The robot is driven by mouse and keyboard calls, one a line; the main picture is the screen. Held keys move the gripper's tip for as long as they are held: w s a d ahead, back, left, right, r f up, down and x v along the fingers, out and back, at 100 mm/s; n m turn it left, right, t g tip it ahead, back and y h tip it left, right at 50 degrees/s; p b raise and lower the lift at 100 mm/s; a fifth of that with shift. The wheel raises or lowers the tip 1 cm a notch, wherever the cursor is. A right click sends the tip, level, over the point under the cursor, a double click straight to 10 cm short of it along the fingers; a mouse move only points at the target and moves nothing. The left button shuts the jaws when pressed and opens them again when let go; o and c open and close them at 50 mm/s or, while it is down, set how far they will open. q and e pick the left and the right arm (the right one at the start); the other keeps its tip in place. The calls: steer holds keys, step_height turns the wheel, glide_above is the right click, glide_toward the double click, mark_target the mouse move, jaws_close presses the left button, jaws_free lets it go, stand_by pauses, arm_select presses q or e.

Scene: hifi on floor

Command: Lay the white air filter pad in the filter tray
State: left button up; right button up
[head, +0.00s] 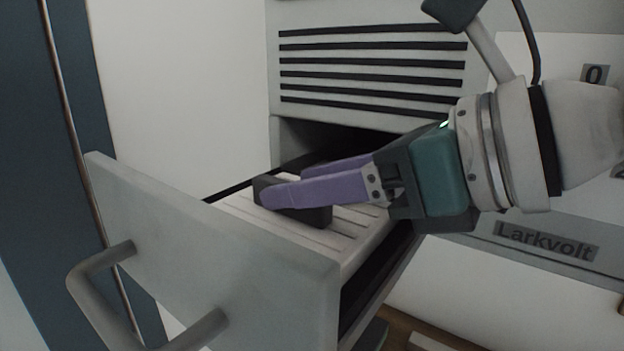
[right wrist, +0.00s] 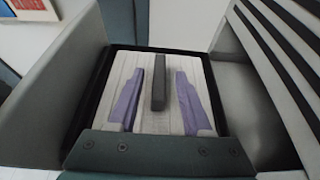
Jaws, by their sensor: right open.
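The white air filter pad (head: 345,222) is a pale ribbed slab with a dark grip bar (right wrist: 158,85) along its middle. It lies inside the dark-rimmed filter tray (right wrist: 98,90), which is pulled out of a grey housing. The pad (right wrist: 178,125) appears to lie flat within the rim in the right wrist view. My right gripper (head: 283,186) is open over the pad. Its purple fingers stand on either side of the bar, with a gap on each side in the right wrist view. The fingers hide part of the pad. My left gripper is not in view.
The tray's grey front panel (head: 210,245) with a bar handle (head: 95,290) stands at the near left. The slotted housing (head: 370,65) rises behind the tray. A Larkvolt label (head: 545,241) is on the housing at the right.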

steer(key=shift+r, duration=0.15)
steer(key=shift+d, duration=0.15)
steer(key=b+v, duration=0.5)
steer(key=v, duration=0.6)
steer(key=shift+s+d+r+b, duration=0.25)
steer(key=shift+r+b, duration=0.05)
stand_by(0.6)
